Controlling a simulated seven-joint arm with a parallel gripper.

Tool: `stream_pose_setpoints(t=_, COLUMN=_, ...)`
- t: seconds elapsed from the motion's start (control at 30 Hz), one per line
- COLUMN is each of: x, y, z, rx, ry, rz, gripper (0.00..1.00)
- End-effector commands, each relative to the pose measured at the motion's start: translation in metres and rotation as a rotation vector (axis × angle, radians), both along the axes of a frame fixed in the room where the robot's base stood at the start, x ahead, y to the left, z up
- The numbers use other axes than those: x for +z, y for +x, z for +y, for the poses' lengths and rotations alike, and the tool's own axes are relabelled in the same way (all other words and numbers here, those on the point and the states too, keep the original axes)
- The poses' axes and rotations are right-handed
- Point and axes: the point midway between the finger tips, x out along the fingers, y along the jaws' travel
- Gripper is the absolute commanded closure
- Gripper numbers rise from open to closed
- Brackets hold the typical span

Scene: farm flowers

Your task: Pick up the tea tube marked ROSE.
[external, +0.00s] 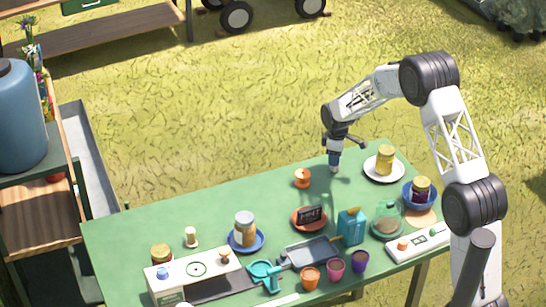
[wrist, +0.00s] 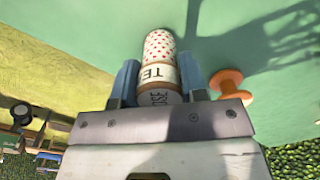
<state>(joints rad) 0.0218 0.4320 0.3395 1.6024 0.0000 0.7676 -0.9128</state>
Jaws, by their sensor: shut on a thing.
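The tea tube (wrist: 158,48) lies between my gripper's blue fingers in the wrist view. It has a white part with red dots, a pale band reading "TE" and a lower band where "OSE" shows. The rest of the lettering is hidden. My gripper (wrist: 160,82) is shut on the tube, one finger on each side. In the external view my gripper (external: 334,163) is over the back part of the green table, pointing down. The tube is too small there to make out, and I cannot tell whether it touches the table.
An orange spool (external: 302,178) stands just left of my gripper; the wrist view shows it too (wrist: 232,84). Bowls, cups, jars and a teal carton (external: 351,227) stand nearer the front. The back left is clear.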

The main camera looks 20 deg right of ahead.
Motion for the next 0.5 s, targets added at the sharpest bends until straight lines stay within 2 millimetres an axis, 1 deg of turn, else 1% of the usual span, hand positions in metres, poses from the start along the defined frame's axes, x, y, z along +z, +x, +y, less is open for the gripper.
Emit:
stream_pose_setpoints(t=0.17, x=0.016, y=0.0, z=0.0, rx=0.0, ry=0.0, rz=-0.003, gripper=0.84)
stream_pose_setpoints(t=0.27, x=0.029, y=0.0, z=0.0, rx=0.0, ry=0.0, rz=-0.001, gripper=0.84)
stream_pose_setpoints(t=0.5, x=0.034, y=-0.029, z=0.001, rx=0.0, ry=0.0, rz=-0.001, gripper=0.84)
